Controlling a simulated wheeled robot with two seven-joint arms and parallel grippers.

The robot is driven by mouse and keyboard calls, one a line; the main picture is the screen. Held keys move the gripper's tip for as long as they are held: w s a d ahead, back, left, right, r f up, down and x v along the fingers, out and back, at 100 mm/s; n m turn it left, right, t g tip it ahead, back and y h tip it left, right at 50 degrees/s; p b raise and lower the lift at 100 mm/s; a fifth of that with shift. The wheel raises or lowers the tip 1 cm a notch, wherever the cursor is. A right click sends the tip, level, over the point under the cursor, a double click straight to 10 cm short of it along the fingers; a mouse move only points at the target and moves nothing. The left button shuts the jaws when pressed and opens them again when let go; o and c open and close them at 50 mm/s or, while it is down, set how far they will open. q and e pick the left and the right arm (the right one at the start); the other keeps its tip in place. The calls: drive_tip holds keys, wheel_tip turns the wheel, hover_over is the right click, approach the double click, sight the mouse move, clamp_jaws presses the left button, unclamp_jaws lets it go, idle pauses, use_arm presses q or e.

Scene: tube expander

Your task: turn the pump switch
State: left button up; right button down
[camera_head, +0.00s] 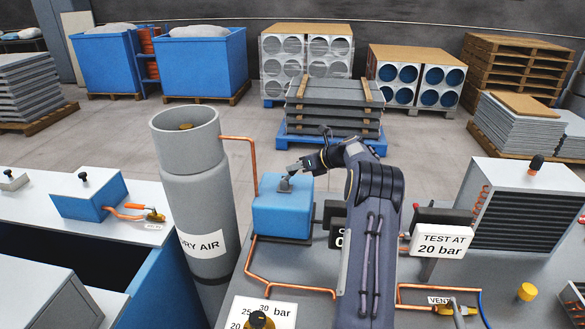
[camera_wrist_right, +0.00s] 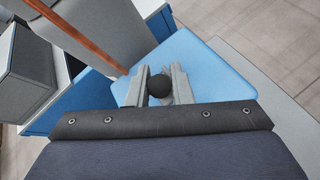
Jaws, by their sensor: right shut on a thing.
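The blue pump box (camera_head: 280,215) stands on the grey bench in the middle of the head view. Its top fills the middle of the right wrist view (camera_wrist_right: 205,75). The pump switch shows in the right wrist view as a round black knob (camera_wrist_right: 158,87). My right gripper (camera_head: 291,169) reaches over the box top from the right, its fingers shut around the knob on both sides. In the head view the fingers and wrist hide most of the switch. My left gripper is not in view.
The grey DRY AIR cylinder (camera_head: 196,200) stands left of the pump box. Copper pipes (camera_head: 290,289) run along the bench. A TEST AT 20 bar sign (camera_head: 442,241) and a finned unit (camera_head: 522,210) stand right of my arm. A dial plate (camera_head: 280,312) is at the front.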

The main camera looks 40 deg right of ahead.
drive_tip(key=shift+s+d+f+t, duration=0.1)
drive_tip(key=shift+s+f+t, duration=0.1)
drive_tip(key=shift+t, duration=0.1)
idle(0.4)
drive_tip(key=c, duration=1.3)
unclamp_jaws()
drive_tip(key=b+v, duration=0.2)
drive_tip(key=v, duration=0.5)
drive_tip(key=shift+s+d+r, duration=0.15)
drive_tip(key=shift+s+r, duration=0.05)
drive_tip(key=shift+s, duration=0.1)
